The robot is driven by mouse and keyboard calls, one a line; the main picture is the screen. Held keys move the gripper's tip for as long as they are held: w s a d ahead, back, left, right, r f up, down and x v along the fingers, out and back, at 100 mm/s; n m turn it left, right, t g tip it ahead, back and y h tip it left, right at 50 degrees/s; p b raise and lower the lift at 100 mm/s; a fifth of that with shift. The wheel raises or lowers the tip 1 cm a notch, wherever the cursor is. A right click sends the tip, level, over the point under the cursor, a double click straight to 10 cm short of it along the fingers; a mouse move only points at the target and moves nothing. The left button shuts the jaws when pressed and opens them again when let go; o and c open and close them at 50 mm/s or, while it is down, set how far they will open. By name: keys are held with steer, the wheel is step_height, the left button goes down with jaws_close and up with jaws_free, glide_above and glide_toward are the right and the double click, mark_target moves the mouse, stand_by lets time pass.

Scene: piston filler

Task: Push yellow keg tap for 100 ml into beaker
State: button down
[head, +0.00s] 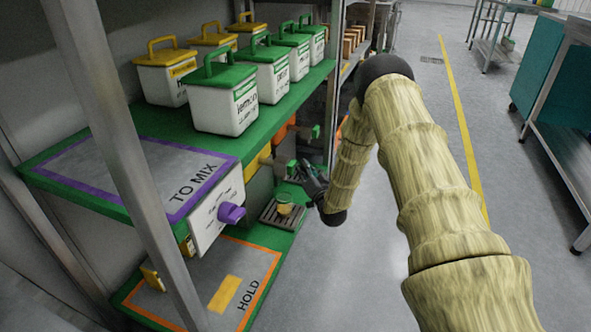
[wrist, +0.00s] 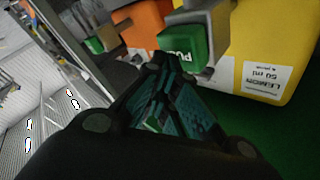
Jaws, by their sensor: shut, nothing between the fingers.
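The yellow keg (wrist: 280,45) stands on the lower green shelf and shows partly in the head view (head: 258,163). Its label reads LEMON and 50 ml. Its tap has a green push block (wrist: 181,49) on a grey body, also visible in the head view (head: 293,168). My gripper (wrist: 163,62) is shut and empty, its fingertips close to the face of this block; whether they touch it I cannot tell. In the head view my gripper (head: 306,168) is beside the tap. The small beaker (head: 285,208), yellowish inside, stands on the drip grate below; the wrist view does not show it.
An orange keg (wrist: 148,22) with its own green tap (wrist: 97,44) stands beside the yellow one. White tubs with green and yellow lids (head: 225,110) fill the upper shelf. A purple knob (head: 231,213) and a metal post (head: 122,150) are nearer.

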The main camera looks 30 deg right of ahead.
steer(key=shift+w+a, duration=0.3)
stand_by(0.7)
steer(key=shift+s+d, duration=0.1)
stand_by(0.3)
steer(key=shift+s+d+p, duration=0.3)
steer(key=shift+s+d, duration=0.3)
steer(key=shift+s, duration=0.15)
steer(key=s+d+p, duration=0.1)
steer(key=s+d, duration=0.2)
steer(key=shift+s+d+p, duration=0.15)
steer(key=shift+s+p, duration=0.2)
steer(key=shift+s, duration=0.05)
stand_by(0.3)
stand_by(1.6)
